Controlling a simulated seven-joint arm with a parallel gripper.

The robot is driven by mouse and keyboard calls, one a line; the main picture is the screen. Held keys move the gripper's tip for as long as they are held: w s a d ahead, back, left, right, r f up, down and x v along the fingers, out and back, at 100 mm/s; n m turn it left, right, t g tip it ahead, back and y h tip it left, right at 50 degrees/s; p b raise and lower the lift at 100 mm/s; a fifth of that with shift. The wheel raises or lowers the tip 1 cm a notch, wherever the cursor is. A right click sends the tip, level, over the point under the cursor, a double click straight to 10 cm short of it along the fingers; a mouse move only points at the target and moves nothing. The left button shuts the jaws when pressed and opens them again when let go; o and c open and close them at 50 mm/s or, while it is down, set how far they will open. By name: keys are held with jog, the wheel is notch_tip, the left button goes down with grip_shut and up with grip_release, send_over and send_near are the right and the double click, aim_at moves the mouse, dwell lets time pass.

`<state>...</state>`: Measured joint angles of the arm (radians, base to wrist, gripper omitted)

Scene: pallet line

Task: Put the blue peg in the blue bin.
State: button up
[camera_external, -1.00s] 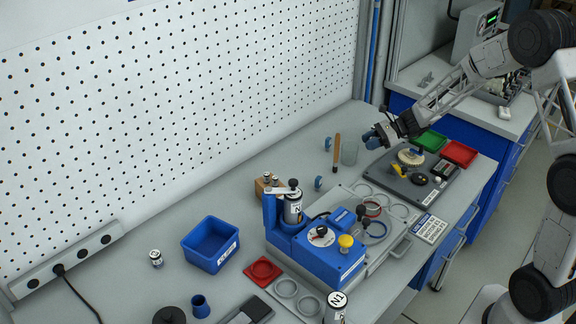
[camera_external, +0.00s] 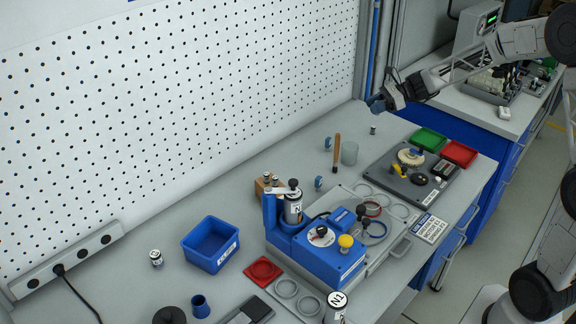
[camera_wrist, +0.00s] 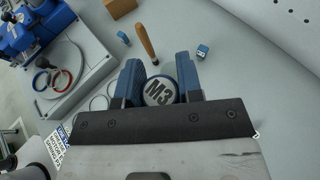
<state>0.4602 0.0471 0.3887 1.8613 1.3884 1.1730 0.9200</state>
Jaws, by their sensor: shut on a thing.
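The blue bin (camera_external: 212,258) is an open, empty-looking box on the bench at the left. My gripper (camera_external: 374,103) is in the air above the far bench, well right of the bin. In the wrist view its blue fingers (camera_wrist: 159,85) are shut on a round piece marked M3 (camera_wrist: 158,92). Its lower part is hidden; I cannot tell whether it is the blue peg. A small blue cylinder (camera_external: 200,306) stands near the front edge of the picture. Two small blue pieces (camera_external: 328,143) (camera_external: 318,183) lie near a wooden handle (camera_external: 337,153).
A blue machine (camera_external: 325,252) with a tall post stands between my gripper and the bin. The pegboard wall (camera_external: 180,100) rises behind.

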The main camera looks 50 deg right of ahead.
jog(key=w+a+r+n+g+y, duration=0.1)
jog(key=w+a+n+g, duration=0.15)
jog(key=a, duration=0.85)
jog(key=w+a+n+g+y, duration=0.15)
jog(key=w+a, duration=0.25)
jog(key=a, duration=0.8)
jog(key=w+a+r+n+g, duration=0.1)
jog(key=w+a+n+g, duration=0.2)
jog(key=a, duration=0.8)
jog(key=s+a+n+g, duration=0.3)
jog(key=a, duration=1.3)
jog(key=s+a+n+g, duration=0.2)
jog(key=s+a+g, duration=0.1)
jog(key=a, duration=1.3)
jog(key=shift+h, duration=0.35)
jog(key=shift+d+f, duration=0.15)
jog(key=shift+f, duration=1.25)
jog(key=shift+d+f, duration=0.15)
jog(key=shift+f, duration=1.2)
jog(key=shift+f, duration=2.5)
